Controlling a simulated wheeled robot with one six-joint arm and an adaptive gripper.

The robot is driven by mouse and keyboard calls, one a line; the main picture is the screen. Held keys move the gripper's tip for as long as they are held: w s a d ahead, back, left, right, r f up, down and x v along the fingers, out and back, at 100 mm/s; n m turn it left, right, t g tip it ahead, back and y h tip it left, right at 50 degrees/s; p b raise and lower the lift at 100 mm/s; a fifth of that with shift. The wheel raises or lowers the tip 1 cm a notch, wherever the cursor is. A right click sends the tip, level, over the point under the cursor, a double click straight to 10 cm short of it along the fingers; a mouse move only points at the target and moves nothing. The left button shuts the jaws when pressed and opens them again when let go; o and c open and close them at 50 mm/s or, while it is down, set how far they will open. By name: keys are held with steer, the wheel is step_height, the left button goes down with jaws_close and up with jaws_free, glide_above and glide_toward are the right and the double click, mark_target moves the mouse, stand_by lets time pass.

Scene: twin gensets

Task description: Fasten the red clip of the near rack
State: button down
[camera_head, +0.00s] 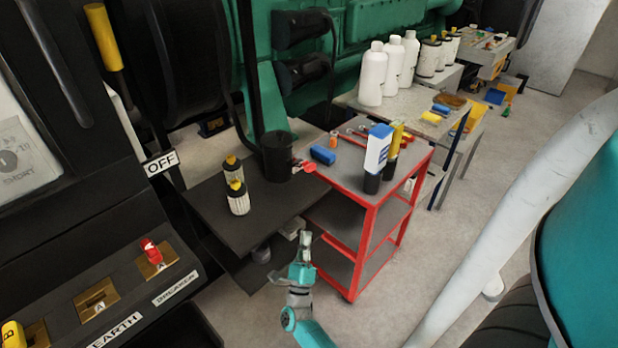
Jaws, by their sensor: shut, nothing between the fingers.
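My gripper (305,240) is shut and empty, pointing up in front of the red cart's left side. It is apart from everything that I can make out. A small red piece (150,250) stands on a brass plate marked "A" on the dark panel at lower left, well left of my gripper. Another red piece (305,166), clip-like, is at the left edge of the red cart's top, beside a black cylinder, above my gripper in the picture. I cannot tell which is the named clip, or whether either is fastened.
The red cart (367,222) carries a blue block, bottles and tools. A dark table (215,213) left of it holds two yellow-capped filters and the black cylinder (278,157). A pale tube crosses at right.

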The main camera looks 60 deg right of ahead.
steer(key=d+m+g, duration=0.1)
steer(key=w+d+m+g+h, duration=0.1)
steer(key=d+m, duration=0.1)
steer(key=d+r+m+g, duration=0.1)
steer(key=shift+w+d+g+h, duration=0.3)
steer(key=shift+w+d, duration=0.05)
steer(key=shift+w, duration=0.05)
steer(key=shift+d, duration=0.1)
glide_toward(314, 169)
steer(key=shift+w+d+f+x, duration=0.1)
steer(key=shift+f+x, duration=0.05)
steer(key=shift+x, duration=0.9)
steer(key=shift+w+d+f+x, duration=0.1)
steer(key=shift+f+x, duration=0.05)
steer(key=shift+x, duration=0.95)
steer(key=shift+d+f+x, duration=0.15)
steer(key=shift+f+x, duration=0.05)
steer(key=shift+x, duration=0.85)
steer(key=shift+r, duration=0.15)
